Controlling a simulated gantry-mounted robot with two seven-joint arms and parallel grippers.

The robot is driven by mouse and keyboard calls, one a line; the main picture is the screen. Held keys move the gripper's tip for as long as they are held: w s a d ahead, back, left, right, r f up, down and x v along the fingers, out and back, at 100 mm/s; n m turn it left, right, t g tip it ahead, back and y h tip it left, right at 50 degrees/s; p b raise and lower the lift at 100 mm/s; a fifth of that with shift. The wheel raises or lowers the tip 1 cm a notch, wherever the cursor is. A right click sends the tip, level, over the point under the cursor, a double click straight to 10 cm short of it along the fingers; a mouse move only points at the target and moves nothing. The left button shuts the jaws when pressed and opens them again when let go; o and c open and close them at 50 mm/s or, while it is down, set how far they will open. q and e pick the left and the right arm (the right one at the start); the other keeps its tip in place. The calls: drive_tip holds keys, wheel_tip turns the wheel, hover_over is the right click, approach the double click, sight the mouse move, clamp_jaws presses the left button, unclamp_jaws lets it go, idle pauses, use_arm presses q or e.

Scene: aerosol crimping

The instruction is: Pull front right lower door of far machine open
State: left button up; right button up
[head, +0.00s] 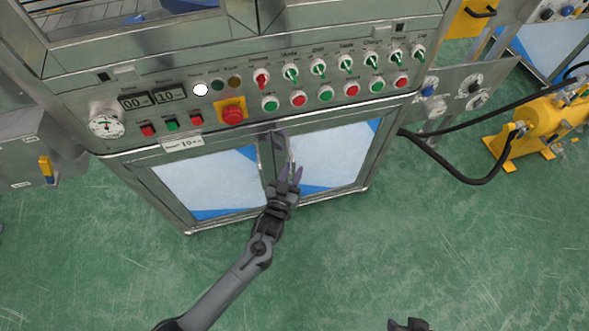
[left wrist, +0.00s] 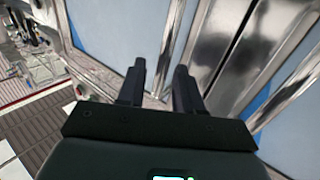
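The machine's lower front has two doors with pale, blue-edged panels in metal frames. The right lower door (head: 335,156) and the left lower door (head: 203,183) both look closed. Upright metal handles (head: 290,154) stand near the middle seam. My left gripper (head: 290,175) is at the lower end of the right door's handle, with its fingers apart. In the left wrist view, the two dark fingers (left wrist: 159,88) are spread, and a shiny upright bar (left wrist: 172,45) runs down toward the gap between them; contact is unclear. My right gripper (head: 408,325) only just shows at the bottom edge.
A control panel with a red emergency button (head: 232,114), several knobs and buttons juts out above the doors. A black hose (head: 465,178) and a yellow pump unit (head: 545,120) are at the right. The green floor (head: 380,235) before the doors is clear.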

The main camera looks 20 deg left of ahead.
use_arm(q)
drive_tip(key=shift+w+a+f, duration=0.1)
drive_tip(key=shift+w+a, duration=0.15)
drive_tip(key=shift+w, duration=0.5)
drive_tip(key=shift+w+d+b, duration=0.15)
drive_tip(key=shift+w+b, duration=0.2)
drive_tip(key=shift+w, duration=0.05)
clamp_jaws()
drive_tip(key=shift+s, duration=0.1)
